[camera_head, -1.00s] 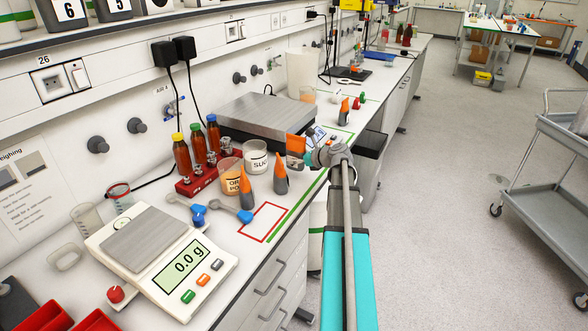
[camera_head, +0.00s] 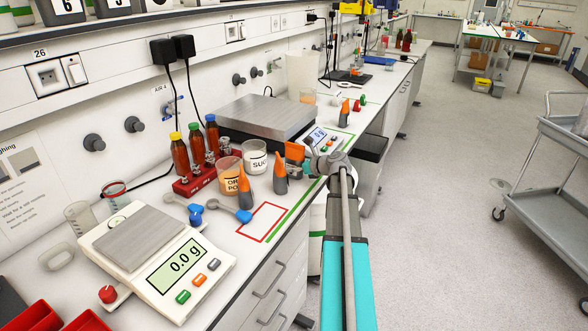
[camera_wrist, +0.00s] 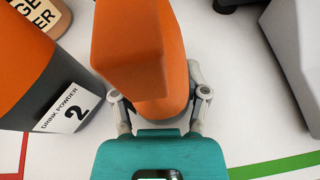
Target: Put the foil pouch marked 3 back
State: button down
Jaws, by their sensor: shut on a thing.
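An orange and dark foil pouch (camera_head: 295,152) is held in my gripper (camera_head: 318,165) beside the bench's front edge, right of the other pouches. In the wrist view the orange pouch (camera_wrist: 150,60) stands between my two fingers (camera_wrist: 160,94). Its number is hidden. I cannot tell whether its base touches the bench. A pouch marked 2 (camera_wrist: 50,75) stands just left of it in the wrist view. Two more orange and dark pouches (camera_head: 246,186) (camera_head: 280,176) stand upright on the bench, and another (camera_head: 344,112) stands farther back.
Two labelled beakers (camera_head: 229,177) (camera_head: 254,158), a red rack of brown bottles (camera_head: 194,186) and a grey-topped scale (camera_head: 268,118) stand behind the pouches. A white scale (camera_head: 190,285) reads 0.0 g. Blue scoops (camera_head: 233,209) lie nearby.

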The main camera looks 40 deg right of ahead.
jog(key=shift+c, duration=0.5)
grip_release()
jog(key=shift+s+d+r+p, duration=0.15)
jog(key=shift+s+r+p, duration=0.15)
jog(key=shift+s+p, duration=0.15)
jog(key=p+v, duration=0.3)
jog(key=v, duration=0.6)
jog(key=shift+s+r+p, duration=0.25)
jog(key=shift+p, duration=0.05)
jog(key=shift+s+d+r, duration=0.15)
jog(key=shift+s+d, duration=0.1)
jog(key=shift+s, duration=0.4)
